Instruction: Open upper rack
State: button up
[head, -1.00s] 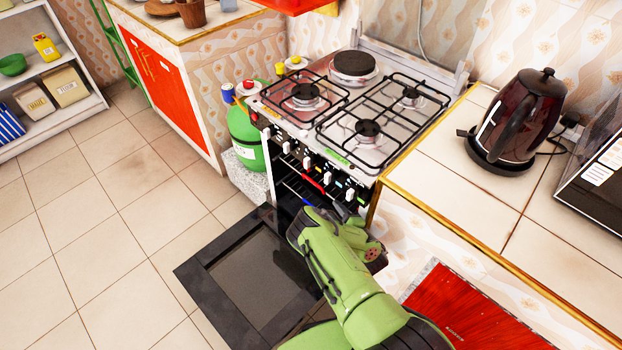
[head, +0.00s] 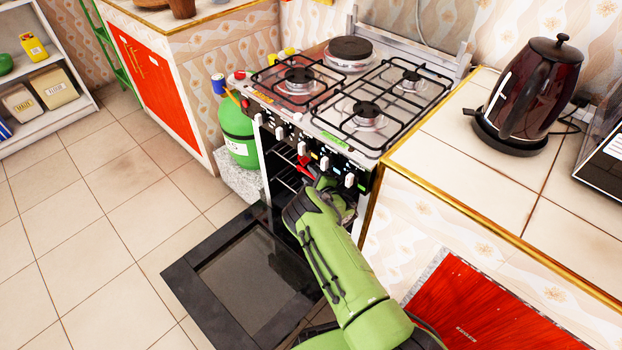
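The stove (head: 342,115) has its dark oven door (head: 240,270) folded down and open. Inside the oven opening, the thin metal bars of a rack (head: 284,178) show at the left. Most of the oven interior and the rack's right part are hidden behind my green arm. My gripper (head: 305,167) is at the upper part of the oven opening, just below the knobs. A red fingertip shows, but the finger gap is hidden. I cannot tell whether it touches the rack.
A green gas cylinder (head: 237,133) stands left of the oven. The tiled counter (head: 480,180) with a dark kettle (head: 525,90) is at the right, above a red cabinet door (head: 480,310). The floor at the left is clear.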

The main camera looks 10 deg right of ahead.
jog(key=shift+c, duration=0.3)
grip_shut()
jog(key=s+a+p, duration=0.2)
jog(key=s+a, duration=0.4)
jog(key=a, duration=0.3)
jog(key=s+a+p, duration=0.2)
jog(key=s+a, duration=0.4)
jog(key=a, duration=0.3)
jog(key=shift+s+a, duration=0.1)
jog(key=shift+o, duration=0.3)
grip_release()
